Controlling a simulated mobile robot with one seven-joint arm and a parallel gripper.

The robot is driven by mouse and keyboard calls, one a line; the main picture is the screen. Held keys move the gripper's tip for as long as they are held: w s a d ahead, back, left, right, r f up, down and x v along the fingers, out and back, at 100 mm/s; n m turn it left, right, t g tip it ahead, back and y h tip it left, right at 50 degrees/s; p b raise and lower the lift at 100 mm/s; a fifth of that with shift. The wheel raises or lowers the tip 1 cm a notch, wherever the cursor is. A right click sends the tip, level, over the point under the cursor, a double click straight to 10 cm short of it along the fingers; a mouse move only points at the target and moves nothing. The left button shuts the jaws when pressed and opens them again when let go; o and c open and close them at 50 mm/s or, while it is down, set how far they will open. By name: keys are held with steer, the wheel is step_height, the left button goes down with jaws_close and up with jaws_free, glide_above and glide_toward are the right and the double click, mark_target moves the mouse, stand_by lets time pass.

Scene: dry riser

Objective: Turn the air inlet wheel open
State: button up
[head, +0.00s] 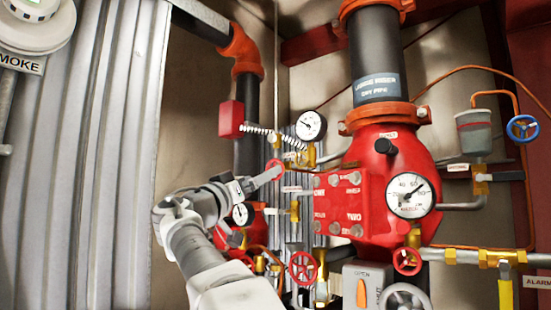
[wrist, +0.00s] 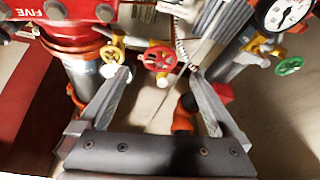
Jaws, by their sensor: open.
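My gripper (head: 266,178) reaches in from the lower left of the head view, at the left of the red riser valve. It also shows in the wrist view (wrist: 160,76), with its two fingers spread and nothing between them. A small red handwheel (head: 275,166) is at the fingertips in the head view, partly hidden by them. In the wrist view a red handwheel (wrist: 158,59) lies ahead of the gap between the fingertips, apart from them. I cannot read a label naming the air inlet wheel.
Other handwheels are a red one (head: 303,268) lower down, a red one (head: 407,261) at the right and a blue one (head: 522,128). The wrist view shows a yellow wheel (wrist: 112,51) and a green wheel (wrist: 289,66). Gauges and pipes crowd the gripper; corrugated metal (head: 85,160) stands left.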

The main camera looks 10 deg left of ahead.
steer(key=p+x, duration=0.3)
steer(key=x, duration=0.4)
steer(key=shift+p, duration=0.35)
steer(key=c, duration=1.4)
